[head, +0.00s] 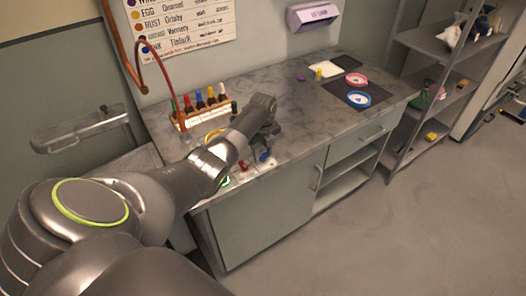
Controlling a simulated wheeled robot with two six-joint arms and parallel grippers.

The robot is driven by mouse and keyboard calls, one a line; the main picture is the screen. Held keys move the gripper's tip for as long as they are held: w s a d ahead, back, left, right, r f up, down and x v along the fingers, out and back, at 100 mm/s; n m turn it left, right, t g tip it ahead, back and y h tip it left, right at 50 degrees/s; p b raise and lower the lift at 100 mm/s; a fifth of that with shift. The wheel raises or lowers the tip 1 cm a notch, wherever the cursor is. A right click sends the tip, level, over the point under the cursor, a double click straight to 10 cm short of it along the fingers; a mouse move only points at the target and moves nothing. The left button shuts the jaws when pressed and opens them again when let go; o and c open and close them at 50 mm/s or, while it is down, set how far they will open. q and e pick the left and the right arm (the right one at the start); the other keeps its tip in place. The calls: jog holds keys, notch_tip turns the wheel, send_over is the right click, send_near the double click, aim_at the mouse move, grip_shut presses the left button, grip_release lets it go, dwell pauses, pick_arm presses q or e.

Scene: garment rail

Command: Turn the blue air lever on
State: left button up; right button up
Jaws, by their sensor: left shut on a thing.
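The blue air lever (264,157) shows as a small blue piece at the front edge of the grey counter, to the right of a red one (244,165) and a green one (225,181). My left gripper (264,147) reaches down over the counter's front edge and is shut at the blue piece. The dark fingers and wrist hide most of what they hold, and the lever's exact angle cannot be told. My right gripper is not in view.
A wooden rack (203,115) of colour-topped bottles stands behind my left arm, with a yellow ring (213,135) near it. Pink (356,79) and blue (358,99) dishes sit on dark mats farther right. The counter's middle is clear. An open shelf (433,85) stands at right.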

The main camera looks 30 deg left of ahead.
pick_arm(q)
jog(key=o, duration=1)
jog(key=shift+r, duration=0.1)
notch_tip(320, 180, up, 12)
jog(key=b, duration=0.2)
notch_tip(320, 180, up, 4)
jog(key=p, duration=0.2)
send_over(263, 154)
jog(key=shift+d+r+p, duration=0.1)
jog(key=shift+r+p, duration=0.55)
jog(key=shift+p, duration=0.05)
